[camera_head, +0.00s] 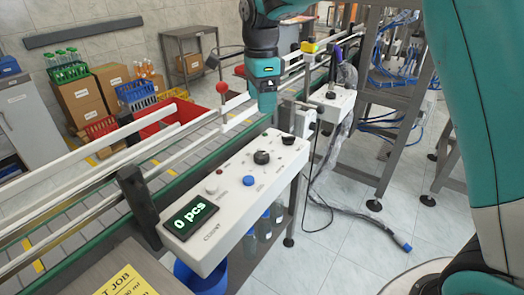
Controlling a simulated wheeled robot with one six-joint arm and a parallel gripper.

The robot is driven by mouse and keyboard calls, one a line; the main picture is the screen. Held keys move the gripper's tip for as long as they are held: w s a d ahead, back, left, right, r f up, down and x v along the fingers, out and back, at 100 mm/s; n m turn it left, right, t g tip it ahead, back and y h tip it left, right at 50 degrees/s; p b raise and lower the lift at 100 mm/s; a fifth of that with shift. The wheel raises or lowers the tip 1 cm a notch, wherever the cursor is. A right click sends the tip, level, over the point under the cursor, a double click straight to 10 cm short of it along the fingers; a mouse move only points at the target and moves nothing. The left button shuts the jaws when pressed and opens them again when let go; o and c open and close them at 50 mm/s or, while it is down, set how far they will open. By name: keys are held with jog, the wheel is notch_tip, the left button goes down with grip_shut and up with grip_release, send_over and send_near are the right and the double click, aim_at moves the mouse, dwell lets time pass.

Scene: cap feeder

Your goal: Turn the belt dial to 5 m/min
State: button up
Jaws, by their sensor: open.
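A white control panel (238,190) runs along the near side of the conveyor. Two black dials sit on its far part: a larger one (262,157) and a smaller one (288,139) at the far end. Their labels and pointer settings are too small to read, so I cannot tell which is the belt dial. My gripper (266,108) hangs at the end of the teal arm, above and behind the larger dial in the picture, apart from both dials. It is open with nothing seen in it; its fingers are hard to make out.
The panel also has a green "0 pcs" display (190,214), a blue button (249,181) and a white button (212,187). A red ball-topped lever (222,88) stands by the conveyor (140,181). Cables (345,208) lie on the floor at right.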

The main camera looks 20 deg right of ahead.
aim_at(262, 154)
notch_tip(262, 154, down, 16)
jog(key=shift+r+p, duration=0.1)
jog(key=shift+p, duration=0.75)
jog(key=c, duration=0.9)
